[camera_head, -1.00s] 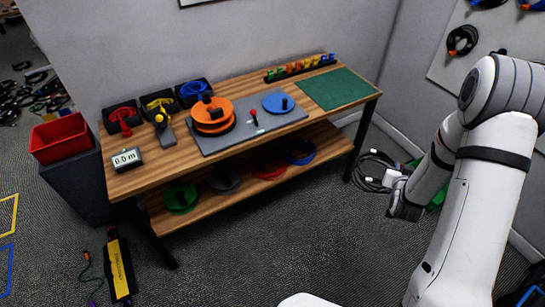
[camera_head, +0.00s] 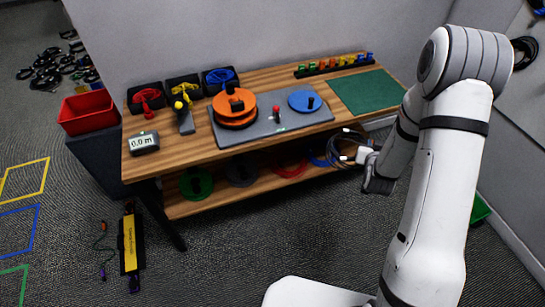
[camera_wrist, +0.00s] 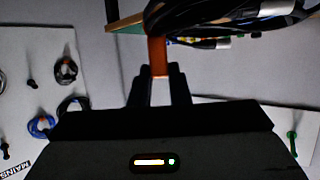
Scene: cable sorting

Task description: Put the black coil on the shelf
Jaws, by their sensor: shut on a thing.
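The black coil (camera_head: 345,146) is a loop of dark cable with a few pale glints, held off the floor beside the bench's right end. In the wrist view the coil (camera_wrist: 225,22) fills the top, and an orange-brown band (camera_wrist: 158,54) sits between the fingertips. My gripper (camera_head: 372,180) is shut on the coil, apparently by this band. It also shows in the wrist view (camera_wrist: 158,78). The wooden lower shelf (camera_head: 222,194) runs under the bench top. In the head view the coil overlaps the shelf's right end; I cannot tell the gap.
The shelf holds green (camera_head: 195,183), dark (camera_head: 241,173), red and blue reels. The bench top has an orange reel (camera_head: 234,106), a blue disc (camera_head: 304,100) and a green mat (camera_head: 366,92). A red bin (camera_head: 88,112) stands at left.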

